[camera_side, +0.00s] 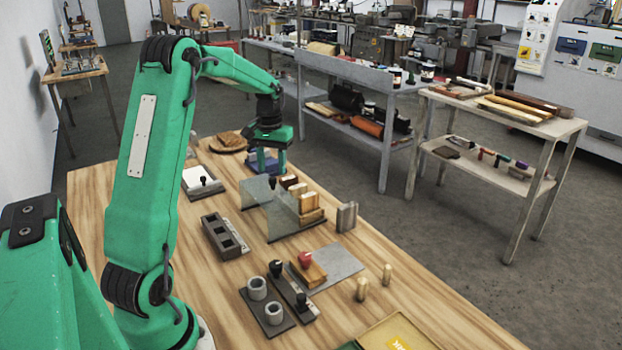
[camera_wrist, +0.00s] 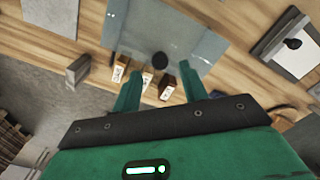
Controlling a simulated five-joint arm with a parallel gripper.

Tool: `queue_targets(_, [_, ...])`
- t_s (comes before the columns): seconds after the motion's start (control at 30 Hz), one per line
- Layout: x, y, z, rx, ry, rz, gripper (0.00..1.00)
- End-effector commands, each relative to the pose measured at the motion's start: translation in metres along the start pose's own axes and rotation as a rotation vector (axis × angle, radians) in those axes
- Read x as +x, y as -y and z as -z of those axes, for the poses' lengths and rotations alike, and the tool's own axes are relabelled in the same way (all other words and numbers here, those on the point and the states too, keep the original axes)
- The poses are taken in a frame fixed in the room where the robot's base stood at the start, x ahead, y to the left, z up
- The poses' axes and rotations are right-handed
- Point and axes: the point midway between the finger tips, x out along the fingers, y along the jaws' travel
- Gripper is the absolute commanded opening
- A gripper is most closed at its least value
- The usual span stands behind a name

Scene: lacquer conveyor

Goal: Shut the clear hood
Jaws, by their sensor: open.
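The clear hood (camera_side: 283,221) is a see-through box-like cover on the wooden table, beside several small wooden blocks (camera_side: 310,201). In the wrist view the clear hood (camera_wrist: 190,42) is a pale bluish pane with a round black knob (camera_wrist: 160,61) near its lower edge. I cannot tell exactly how far the hood is tilted. My gripper (camera_side: 267,172) is at the far side of the hood, above the table. In the wrist view my gripper (camera_wrist: 160,88) has its two fingers apart with nothing held; the knob and lettered blocks (camera_wrist: 147,79) appear between and beyond them.
A grey slotted block (camera_side: 224,237), a tray with a black knob (camera_side: 201,182) and a grey upright block (camera_side: 347,217) stand nearby. Grey cups (camera_side: 257,288), a red-knobbed stamp (camera_side: 307,268) and wooden pegs (camera_side: 362,289) are nearer the front. Bare wood separates these groups.

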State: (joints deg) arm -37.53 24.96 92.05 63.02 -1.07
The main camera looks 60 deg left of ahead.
Motion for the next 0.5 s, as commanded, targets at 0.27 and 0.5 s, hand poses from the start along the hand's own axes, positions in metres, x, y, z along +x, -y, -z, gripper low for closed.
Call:
queue_targets(0.27, [0.027,0.000,0.000,0.000,0.000,0.000,0.43])
queue_targets(0.5, [0.032,0.000,0.000,0.000,0.000,0.000,0.43])
